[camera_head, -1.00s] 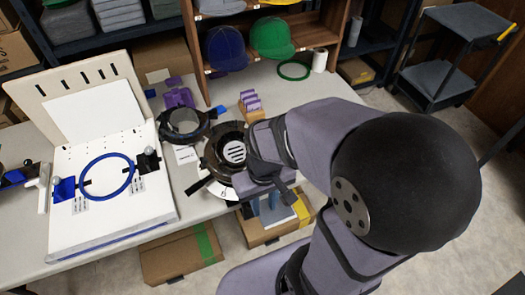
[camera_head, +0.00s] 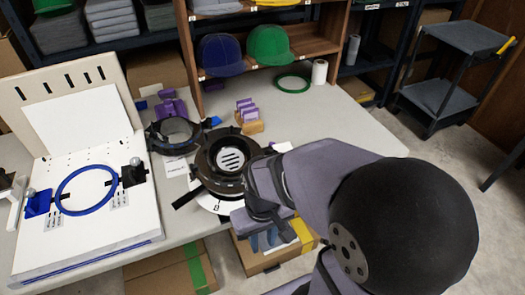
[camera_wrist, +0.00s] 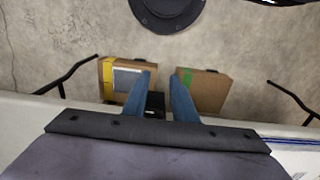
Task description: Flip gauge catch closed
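The gauge is a round black fixture (camera_head: 203,165) with a slotted pale face, standing on the white table near its front edge. A white dial with markings (camera_head: 213,204) shows below it, partly covered. A black bar (camera_head: 187,197) sticks out at its lower left. I cannot make out which part is the catch. My gripper (camera_head: 268,240) is just right of the gauge, with its blue fingers hanging in front of the table edge. In the wrist view the fingers (camera_wrist: 159,84) are apart. A small black shape (camera_wrist: 155,103) shows between them; I cannot tell what it is.
A black ring clamp (camera_head: 172,134) stands behind the gauge, left of a wooden block with purple tabs (camera_head: 247,122). A white board with a blue hoop (camera_head: 85,190) is at left. Shelves with caps (camera_head: 270,45) stand behind. Cardboard boxes (camera_wrist: 205,92) lie on the floor below.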

